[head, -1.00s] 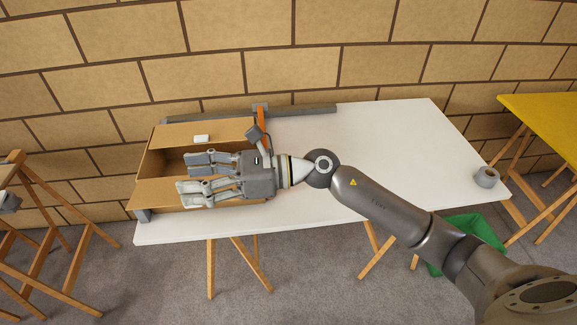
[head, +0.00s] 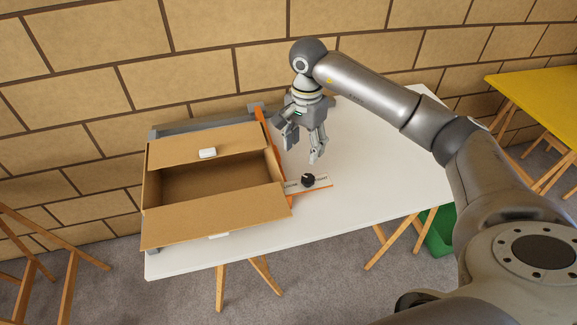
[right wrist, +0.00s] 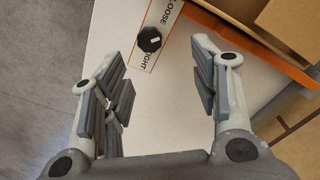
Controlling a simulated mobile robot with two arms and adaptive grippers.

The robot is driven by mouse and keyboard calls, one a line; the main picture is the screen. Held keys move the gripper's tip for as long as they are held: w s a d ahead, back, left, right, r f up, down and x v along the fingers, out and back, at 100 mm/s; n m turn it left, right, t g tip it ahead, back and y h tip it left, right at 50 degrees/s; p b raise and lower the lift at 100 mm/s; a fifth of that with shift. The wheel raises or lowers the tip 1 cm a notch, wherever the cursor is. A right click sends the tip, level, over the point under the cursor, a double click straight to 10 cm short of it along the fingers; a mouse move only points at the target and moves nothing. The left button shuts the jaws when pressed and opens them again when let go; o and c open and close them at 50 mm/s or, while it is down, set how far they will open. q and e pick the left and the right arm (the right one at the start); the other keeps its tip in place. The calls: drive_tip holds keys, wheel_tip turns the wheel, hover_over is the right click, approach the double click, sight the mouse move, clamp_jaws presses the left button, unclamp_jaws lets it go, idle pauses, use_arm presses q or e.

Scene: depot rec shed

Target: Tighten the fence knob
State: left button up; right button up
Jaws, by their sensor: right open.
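The fence knob (head: 308,180) is small, dark and round, on a white label plate (head: 322,181) with an orange edge. In the right wrist view the knob (right wrist: 149,40) has a white mark on top, and the plate (right wrist: 147,60) reads LOOSE at its upper end and TIGHT at its lower end. The orange fence (head: 272,145) runs along the box's right side. My right gripper (head: 300,149) points down, open and empty, above and behind the knob, apart from it. In the wrist view the knob lies beyond the fingertips (right wrist: 156,72). My left gripper is not in view.
An open cardboard box (head: 215,213) with white pieces on its flaps stands left of the fence on the white table (head: 390,185). A grey rail (head: 190,127) runs behind it. The table right of the knob is clear. A green bin (head: 440,232) stands below.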

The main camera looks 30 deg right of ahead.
sight(308, 177)
drive_tip(key=shift+s+d+f+p, duration=0.15)
drive_tip(key=shift+s+d+f, duration=0.2)
drive_tip(key=shift+s+f, duration=0.25)
drive_tip(key=shift+s+d+f+p, duration=0.15)
drive_tip(key=shift+s+d+f, duration=0.25)
drive_tip(key=shift+f, duration=0.2)
drive_tip(key=f, duration=0.3)
drive_tip(key=shift+a+f+p, duration=0.1)
drive_tip(key=shift+a+p, duration=0.1)
drive_tip(key=shift+p, duration=0.15)
drive_tip(key=f, duration=0.3)
drive_tip(key=shift+w+a, duration=0.2)
drive_tip(key=shift+w, duration=0.05)
drive_tip(key=shift+d+f+p, duration=0.1)
drive_tip(key=shift+f+p, duration=0.2)
drive_tip(key=shift+f, duration=0.45)
drive_tip(key=shift+c, duration=1.5)
drive_tip(key=c, duration=0.5)
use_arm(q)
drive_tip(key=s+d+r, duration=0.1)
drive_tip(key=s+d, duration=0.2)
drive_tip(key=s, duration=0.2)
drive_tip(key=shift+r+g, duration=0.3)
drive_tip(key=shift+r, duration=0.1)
use_arm(e)
drive_tip(key=shift+c, duration=1.3)
